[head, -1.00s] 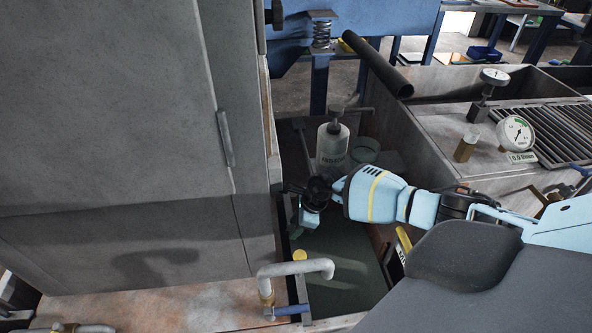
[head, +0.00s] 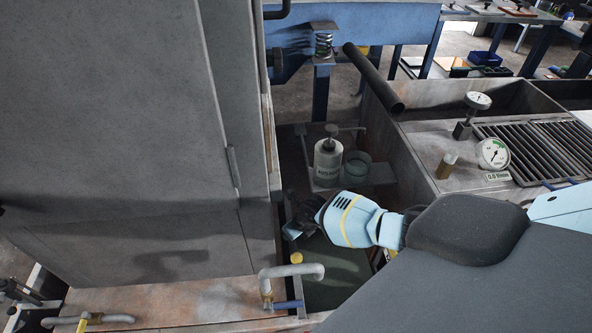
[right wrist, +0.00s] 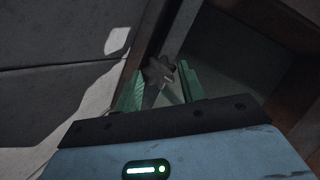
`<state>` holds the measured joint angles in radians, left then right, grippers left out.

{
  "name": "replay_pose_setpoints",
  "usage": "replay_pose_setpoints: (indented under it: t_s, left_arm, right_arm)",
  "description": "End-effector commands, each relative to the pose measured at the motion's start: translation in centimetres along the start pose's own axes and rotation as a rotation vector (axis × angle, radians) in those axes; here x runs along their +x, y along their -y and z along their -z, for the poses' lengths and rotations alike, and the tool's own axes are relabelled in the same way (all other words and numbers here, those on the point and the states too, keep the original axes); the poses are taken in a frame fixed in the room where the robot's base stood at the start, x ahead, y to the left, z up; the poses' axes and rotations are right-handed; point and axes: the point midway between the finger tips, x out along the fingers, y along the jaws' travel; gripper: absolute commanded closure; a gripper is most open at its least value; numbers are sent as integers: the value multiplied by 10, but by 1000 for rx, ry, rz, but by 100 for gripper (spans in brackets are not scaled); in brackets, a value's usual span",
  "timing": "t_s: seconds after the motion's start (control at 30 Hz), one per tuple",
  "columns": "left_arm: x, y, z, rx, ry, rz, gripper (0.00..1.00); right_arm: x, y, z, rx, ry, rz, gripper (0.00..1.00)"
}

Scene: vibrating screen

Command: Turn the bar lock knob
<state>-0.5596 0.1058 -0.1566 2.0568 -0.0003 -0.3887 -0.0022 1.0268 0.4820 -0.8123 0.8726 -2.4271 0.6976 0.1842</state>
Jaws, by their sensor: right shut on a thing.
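A grey star-shaped knob (right wrist: 160,72) shows in the right wrist view, beside the edge of a dark upright frame. My right gripper (right wrist: 158,85) has its two green fingers on either side of the knob and is shut on it. In the head view my right gripper (head: 292,230) reaches down beside the grey cabinet's right edge. The gripper and wrist hide the knob there, and I cannot make out the lock bar. My left gripper is in neither view.
The large grey cabinet (head: 120,130) stands close on the left. A bent pipe with a blue handle (head: 290,270) sits just in front of the gripper. A white bottle (head: 328,162) and a glass jar (head: 357,167) stand behind it. A gauge (head: 493,153) is at right.

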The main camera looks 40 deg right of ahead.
Motion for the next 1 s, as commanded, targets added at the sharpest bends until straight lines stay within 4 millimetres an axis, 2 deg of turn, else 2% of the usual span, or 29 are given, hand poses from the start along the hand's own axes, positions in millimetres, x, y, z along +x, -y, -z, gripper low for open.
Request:
replay_pose_setpoints:
  t_s: [0.43,1.0]
  left_arm:
    - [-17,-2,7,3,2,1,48]
    - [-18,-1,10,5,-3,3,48]
  right_arm:
    - [-1,-4,-2,254,0,103,83]
    - [1,-4,-1,308,0,125,83]
